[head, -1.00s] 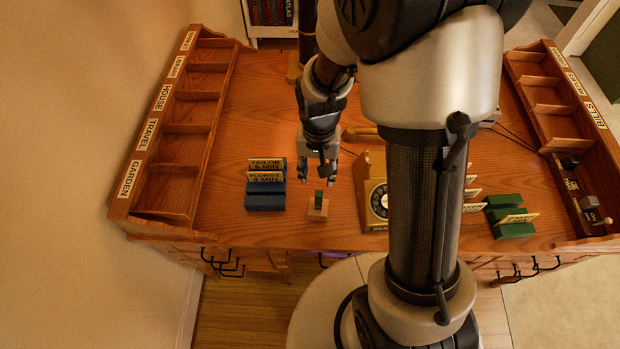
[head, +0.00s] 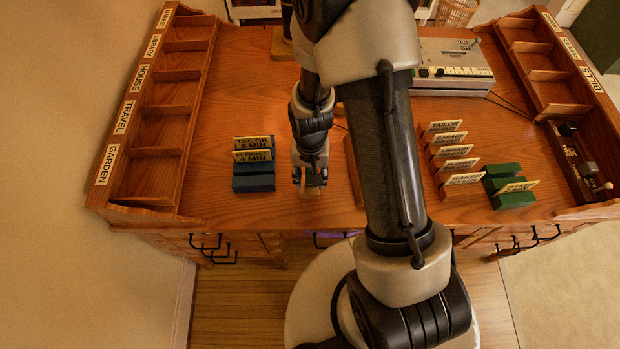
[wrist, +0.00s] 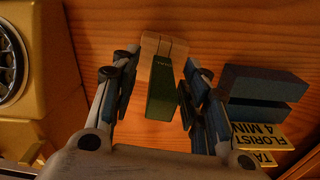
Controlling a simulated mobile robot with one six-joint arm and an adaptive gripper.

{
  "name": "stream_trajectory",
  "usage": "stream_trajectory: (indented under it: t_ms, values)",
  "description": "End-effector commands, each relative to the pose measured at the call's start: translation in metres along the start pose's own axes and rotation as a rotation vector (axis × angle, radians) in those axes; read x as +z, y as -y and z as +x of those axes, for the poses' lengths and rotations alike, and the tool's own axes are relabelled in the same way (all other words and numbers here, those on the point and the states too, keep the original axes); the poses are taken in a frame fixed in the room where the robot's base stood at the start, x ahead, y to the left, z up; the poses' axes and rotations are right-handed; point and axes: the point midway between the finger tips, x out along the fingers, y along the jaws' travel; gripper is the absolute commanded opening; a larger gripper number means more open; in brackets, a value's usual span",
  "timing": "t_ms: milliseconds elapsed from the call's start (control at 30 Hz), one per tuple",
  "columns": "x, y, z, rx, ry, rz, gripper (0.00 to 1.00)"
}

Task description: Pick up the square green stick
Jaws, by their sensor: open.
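The square green stick (wrist: 164,90) stands up from a small light wooden block (wrist: 160,45) in the wrist view. My gripper (wrist: 157,88) is open around it, with one finger on each side. The right finger looks closer to the stick than the left one; I cannot tell whether it touches. In the head view my gripper (head: 310,180) is low over the desk at the block, and its fingers hide most of the stick.
Dark blue card holders (head: 253,177) with yellow cards stand just left of my gripper. A gold-coloured dial device (wrist: 25,80) is close on the other side. Wooden pigeonholes (head: 163,140) line the left edge. Green holders (head: 508,187) and a typewriter-like machine (head: 455,65) are farther right.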

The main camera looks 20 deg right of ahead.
Motion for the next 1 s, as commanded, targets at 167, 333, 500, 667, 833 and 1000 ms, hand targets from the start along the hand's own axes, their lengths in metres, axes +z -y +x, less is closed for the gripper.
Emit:
stream_trajectory:
  t_ms: [167,333,500,667,833,1000]
  values:
    - [-0.0007,0.0005,0.0109,0.000,-0.002,-0.001,0.42]
    - [-0.0007,0.0006,0.0098,0.000,-0.002,-0.001,0.39]
    - [-0.0006,0.0006,0.0098,0.000,-0.002,-0.001,0.28]
    - [-0.0006,0.0006,0.0098,0.000,-0.002,-0.001,0.17]
    - [-0.0006,0.0006,0.0098,0.000,-0.002,-0.001,0.06]
    - [-0.0006,0.0006,0.0098,0.000,-0.002,-0.001,0.00]
